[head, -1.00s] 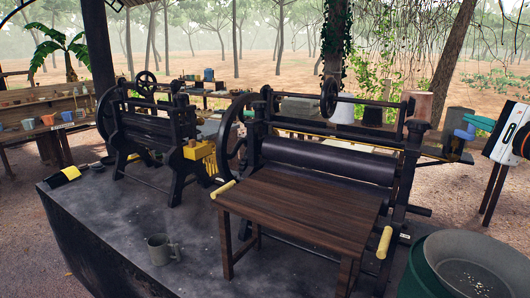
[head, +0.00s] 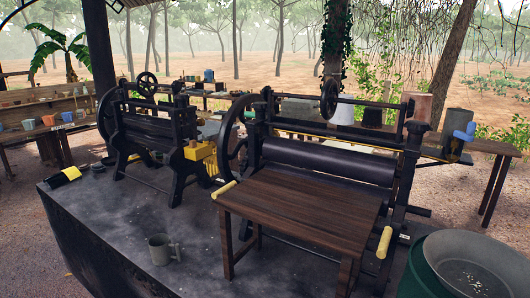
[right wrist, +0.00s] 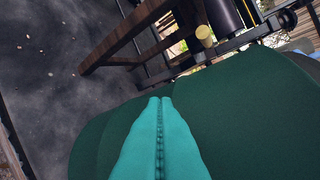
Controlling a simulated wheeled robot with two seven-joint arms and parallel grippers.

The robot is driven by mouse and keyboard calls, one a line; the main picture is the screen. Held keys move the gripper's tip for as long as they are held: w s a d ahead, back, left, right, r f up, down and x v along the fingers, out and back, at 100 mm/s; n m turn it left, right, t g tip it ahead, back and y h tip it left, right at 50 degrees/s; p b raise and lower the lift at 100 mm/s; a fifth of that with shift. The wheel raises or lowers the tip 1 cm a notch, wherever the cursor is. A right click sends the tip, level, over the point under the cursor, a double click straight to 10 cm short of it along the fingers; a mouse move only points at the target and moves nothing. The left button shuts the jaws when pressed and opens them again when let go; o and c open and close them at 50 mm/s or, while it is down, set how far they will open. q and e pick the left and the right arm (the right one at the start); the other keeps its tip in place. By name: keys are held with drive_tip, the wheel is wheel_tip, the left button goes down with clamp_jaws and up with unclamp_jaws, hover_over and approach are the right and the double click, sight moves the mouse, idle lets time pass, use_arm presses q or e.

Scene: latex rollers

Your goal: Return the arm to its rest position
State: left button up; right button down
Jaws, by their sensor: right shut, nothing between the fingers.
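My right gripper (right wrist: 160,101) shows in the right wrist view as two teal fingers pressed together, with nothing between them. Beyond it is a dark green rounded surface, which looks like the green tub (head: 412,270) at the lower right of the head view. No part of my right arm shows in the head view now. My left gripper is in neither view.
A large roller press (head: 325,162) stands on the dark platform (head: 110,225), with a wooden table (head: 300,205) before it. A smaller press (head: 155,125) stands left, and a mug (head: 160,248) sits in front. A blue object (head: 465,132) is at the right.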

drive_tip(key=s+a+f+m+g+y, duration=0.2)
drive_tip(key=s+a+f+g, duration=0.15)
drive_tip(key=s, duration=0.35)
drive_tip(key=s+a+f+m+g+y, duration=0.1)
drive_tip(key=s+a+f+m+g, duration=0.2)
drive_tip(key=s, duration=0.4)
drive_tip(key=s+a+f+m+g+y, duration=0.1)
drive_tip(key=s+f+m+g+y, duration=0.15)
drive_tip(key=s+f, duration=0.35)
wheel_tip(320, 180, down, 29)
drive_tip(key=n+g+h+b, duration=0.1)
drive_tip(key=g+b, duration=0.1)
drive_tip(key=b, duration=0.3)
drive_tip(key=s+d+f+b, duration=0.1)
drive_tip(key=s+f+b, duration=0.1)
drive_tip(key=s+f, duration=0.7)
drive_tip(key=s+d+f+b, duration=0.2)
drive_tip(key=s+f, duration=0.6)
drive_tip(key=f, duration=0.5)
drive_tip(key=shift+s+g+b, duration=0.4)
drive_tip(key=shift+b, duration=0.1)
drive_tip(key=shift+f+n, duration=0.1)
drive_tip(key=shift+n, duration=0.15)
